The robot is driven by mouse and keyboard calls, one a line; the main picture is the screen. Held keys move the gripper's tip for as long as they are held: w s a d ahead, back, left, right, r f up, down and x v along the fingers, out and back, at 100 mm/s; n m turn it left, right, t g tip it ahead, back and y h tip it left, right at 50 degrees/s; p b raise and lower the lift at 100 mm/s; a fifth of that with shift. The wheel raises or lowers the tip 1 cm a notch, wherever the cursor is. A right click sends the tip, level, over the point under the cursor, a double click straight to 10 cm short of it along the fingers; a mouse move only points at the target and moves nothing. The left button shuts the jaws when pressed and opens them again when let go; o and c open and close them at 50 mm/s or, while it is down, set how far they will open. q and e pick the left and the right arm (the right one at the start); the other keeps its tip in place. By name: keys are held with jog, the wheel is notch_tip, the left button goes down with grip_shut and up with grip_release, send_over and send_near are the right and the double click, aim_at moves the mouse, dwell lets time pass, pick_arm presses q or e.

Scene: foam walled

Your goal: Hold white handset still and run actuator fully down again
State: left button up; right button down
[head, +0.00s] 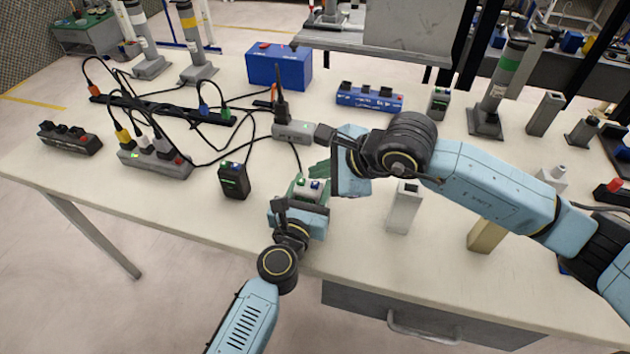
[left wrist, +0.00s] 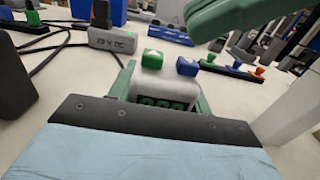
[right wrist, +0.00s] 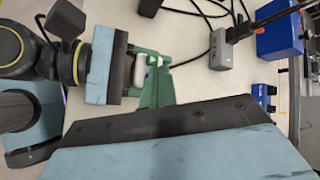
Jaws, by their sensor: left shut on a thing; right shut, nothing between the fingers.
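The white handset (head: 307,191) has a green and a blue button on top. It stands near the table's front edge. My left gripper (head: 303,196) is shut around it; in the left wrist view the handset (left wrist: 164,88) sits between green fingers. My right gripper (head: 322,168) is shut and empty, its green fingertips just above and beside the handset. In the right wrist view the handset (right wrist: 139,72) is partly hidden by green fingers. A column with a green band (head: 497,82) stands at the right rear; I cannot tell which column the handset drives.
A grey supply box (head: 293,131) with a black plug stands behind the handset, and a black box (head: 234,180) is to its left. A white post (head: 404,207) is close on the right. Cables and power strips (head: 155,161) crowd the left. A blue case (head: 279,66) is behind.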

jog(key=shift+r, duration=0.15)
notch_tip(320, 180, up, 5)
jog(key=shift+f, duration=0.1)
dwell(0.6)
dwell(0.4)
pick_arm(q)
jog(key=o, duration=1.1)
jog(key=shift+s, duration=0.1)
